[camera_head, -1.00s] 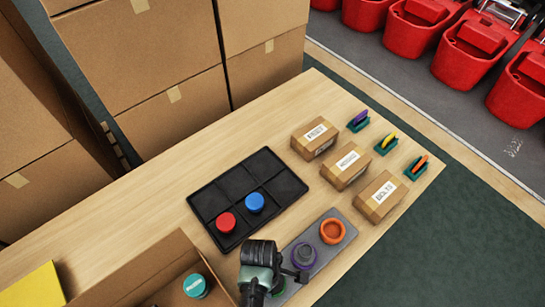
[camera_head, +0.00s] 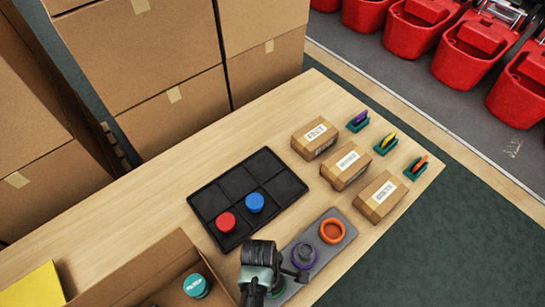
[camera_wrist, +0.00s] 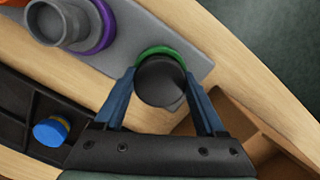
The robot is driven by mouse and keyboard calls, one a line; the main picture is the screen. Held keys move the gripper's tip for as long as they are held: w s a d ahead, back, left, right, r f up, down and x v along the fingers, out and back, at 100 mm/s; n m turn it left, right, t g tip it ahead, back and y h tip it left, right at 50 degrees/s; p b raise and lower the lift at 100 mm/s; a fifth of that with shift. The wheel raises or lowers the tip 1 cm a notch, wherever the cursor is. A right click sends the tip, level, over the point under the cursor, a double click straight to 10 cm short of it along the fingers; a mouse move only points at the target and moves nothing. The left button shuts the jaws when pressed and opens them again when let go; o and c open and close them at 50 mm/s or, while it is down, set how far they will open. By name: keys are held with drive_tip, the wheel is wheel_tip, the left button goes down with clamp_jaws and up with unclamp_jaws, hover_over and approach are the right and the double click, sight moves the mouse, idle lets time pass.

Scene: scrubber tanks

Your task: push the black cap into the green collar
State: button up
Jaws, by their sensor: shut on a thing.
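In the wrist view the black cap (camera_wrist: 161,82) sits between the two fingers of my gripper (camera_wrist: 164,90), which is shut on it. The green collar (camera_wrist: 158,52) shows as a green arc just beyond the cap, on the grey plate (camera_wrist: 200,58). The cap overlaps most of the collar in this view, so I cannot tell how deep it sits in it. In the head view my gripper hides the cap, and a sliver of the green collar (camera_head: 279,291) shows beside it.
The grey plate also bears a purple collar (camera_head: 304,254) with a grey piece in it and an orange collar (camera_head: 332,231). A black tray (camera_head: 217,190) holds a red cap (camera_head: 227,223) and a blue cap (camera_head: 255,202). A cardboard box (camera_head: 150,272) stands at left with a teal-lidded item.

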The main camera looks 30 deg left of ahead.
drive_tip(key=o, duration=1.2)
drive_tip(key=shift+s+f, duration=0.1)
drive_tip(key=shift+f, duration=0.15)
drive_tip(key=shift+o, duration=0.4)
drive_tip(key=shift+s, duration=0.2)
drive_tip(key=shift+c, duration=0.9)
drive_tip(key=shift+o, duration=0.9)
drive_tip(key=r+p, duration=0.7)
drive_tip(key=shift+w+r+p, duration=0.2)
drive_tip(key=shift+w+p, duration=0.1)
drive_tip(key=shift+p, duration=0.1)
